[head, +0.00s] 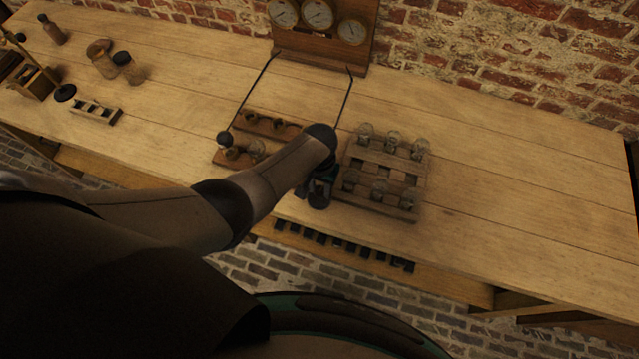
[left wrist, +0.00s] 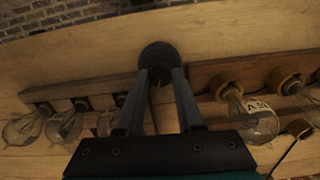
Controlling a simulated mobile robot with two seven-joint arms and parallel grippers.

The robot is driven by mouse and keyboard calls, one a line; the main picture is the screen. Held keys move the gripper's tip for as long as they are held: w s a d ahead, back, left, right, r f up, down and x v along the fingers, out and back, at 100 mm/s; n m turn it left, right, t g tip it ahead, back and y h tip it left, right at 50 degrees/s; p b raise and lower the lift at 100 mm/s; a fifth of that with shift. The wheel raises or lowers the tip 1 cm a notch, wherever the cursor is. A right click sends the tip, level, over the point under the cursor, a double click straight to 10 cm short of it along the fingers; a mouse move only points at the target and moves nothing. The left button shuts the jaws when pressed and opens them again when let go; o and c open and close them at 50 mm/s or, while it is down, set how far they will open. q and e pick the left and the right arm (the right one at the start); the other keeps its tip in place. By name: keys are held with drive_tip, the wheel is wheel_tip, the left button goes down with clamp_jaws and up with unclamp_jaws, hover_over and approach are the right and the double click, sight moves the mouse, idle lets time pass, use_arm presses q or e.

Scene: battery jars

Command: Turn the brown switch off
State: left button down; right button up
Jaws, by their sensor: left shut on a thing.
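My left gripper (head: 318,188) reaches down at the table's front, between the lamp board and the rack of glass bulbs. In the left wrist view its two fingers (left wrist: 161,75) are closed on a dark round knob (left wrist: 158,53), which looks like a switch handle. The knob looks dark brown to black, so its exact colour is hard to tell. My forearm hides most of it in the head view. Another round knob (head: 224,138) stands at the left end of the lamp board, with a rod rising from it. My right gripper is not in view.
A wooden rack (head: 408,211) with several glass bulbs is close right of the gripper. The lamp board (head: 262,133) is close left. A panel with three gauges (head: 318,15) stands at the back. The table (head: 520,190) is clear at right.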

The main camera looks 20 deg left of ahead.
sight(320, 191)
use_arm(q)
drive_tip(key=shift+n+p, duration=0.35)
drive_tip(key=shift+n, duration=1.15)
drive_tip(key=c, duration=0.5)
unclamp_jaws()
drive_tip(key=shift+c, duration=0.2)
wheel_tip(320, 191, up, 5)
drive_tip(key=p, duration=0.3)
drive_tip(key=shift+r, duration=0.15)
wheel_tip(320, 191, up, 10)
